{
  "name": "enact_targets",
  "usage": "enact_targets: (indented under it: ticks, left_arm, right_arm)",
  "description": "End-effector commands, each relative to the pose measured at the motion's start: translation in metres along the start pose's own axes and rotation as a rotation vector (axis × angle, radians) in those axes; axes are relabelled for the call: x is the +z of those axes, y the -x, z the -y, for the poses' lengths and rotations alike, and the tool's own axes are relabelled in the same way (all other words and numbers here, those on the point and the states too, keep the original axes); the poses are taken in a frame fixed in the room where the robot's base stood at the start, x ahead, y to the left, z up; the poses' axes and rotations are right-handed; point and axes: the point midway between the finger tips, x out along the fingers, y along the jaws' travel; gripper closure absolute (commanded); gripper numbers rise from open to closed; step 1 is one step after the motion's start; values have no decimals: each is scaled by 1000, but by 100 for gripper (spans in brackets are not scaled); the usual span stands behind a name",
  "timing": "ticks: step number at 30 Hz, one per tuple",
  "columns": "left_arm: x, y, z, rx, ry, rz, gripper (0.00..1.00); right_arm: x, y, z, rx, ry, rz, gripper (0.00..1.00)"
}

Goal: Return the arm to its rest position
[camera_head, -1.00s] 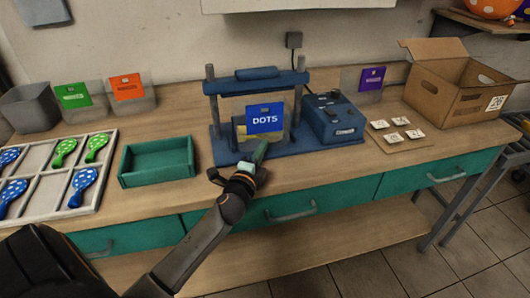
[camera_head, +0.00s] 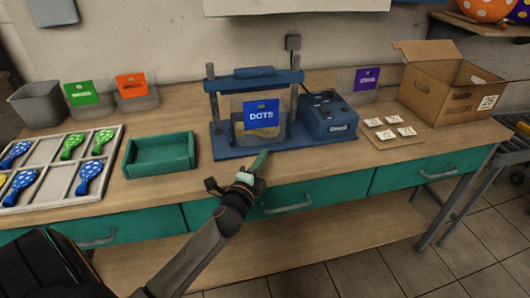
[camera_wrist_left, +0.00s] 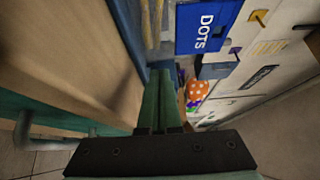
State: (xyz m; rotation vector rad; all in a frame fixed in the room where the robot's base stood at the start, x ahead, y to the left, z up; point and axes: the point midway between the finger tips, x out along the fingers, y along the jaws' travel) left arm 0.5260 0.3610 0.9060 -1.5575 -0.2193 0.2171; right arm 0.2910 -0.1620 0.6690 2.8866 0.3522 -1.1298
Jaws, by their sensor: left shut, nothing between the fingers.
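My left gripper (camera_head: 258,163) is at the front edge of the workbench, just in front of the blue press (camera_head: 222,142). Its green fingers are together and empty; they also show in the left wrist view (camera_wrist_left: 158,88). The gripper is apart from the press. A clear bin with a blue DOTS card (camera_head: 262,114) stands inside the press, with something yellowish in it. The DOTS card also shows at the top of the left wrist view (camera_wrist_left: 205,25). My right gripper is in neither view.
The green open tray (camera_head: 160,168) is left of the press. A divided tray (camera_head: 62,177) holds several dotted balloons. A blue control box (camera_head: 328,118) is right of the press, then several small cards (camera_head: 391,133) and an open cardboard box (camera_head: 440,95). Drawers (camera_head: 345,188) line the bench front.

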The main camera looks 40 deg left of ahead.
Motion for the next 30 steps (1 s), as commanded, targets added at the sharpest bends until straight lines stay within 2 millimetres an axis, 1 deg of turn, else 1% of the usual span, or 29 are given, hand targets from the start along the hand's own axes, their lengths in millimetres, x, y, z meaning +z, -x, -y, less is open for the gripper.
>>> enact_targets:
  ticks: [1,3,6,10,15,23,26,29,30]
  left_arm:
    - [0,12,-2,3,1,0,100]
    - [0,26,-1,2,2,1,100]
    - [0,43,-1,2,1,1,100]
    - [0,59,-1,1,1,1,100]
    - [0,69,0,0,0,1,100]
    - [-1,71,-1,7,10,-1,100]
    - [-8,79,-15,67,97,-18,100]
    - [-26,101,-47,206,301,-43,100]
    - [-35,114,-63,279,408,-47,100]
  right_arm:
    - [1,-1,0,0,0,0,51]
    - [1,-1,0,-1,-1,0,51]
    - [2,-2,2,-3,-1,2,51]
    - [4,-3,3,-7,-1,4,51]
    - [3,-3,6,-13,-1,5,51]
    - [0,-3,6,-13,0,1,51]
    - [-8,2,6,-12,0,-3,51]
    - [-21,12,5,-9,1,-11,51]
    - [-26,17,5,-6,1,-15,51]
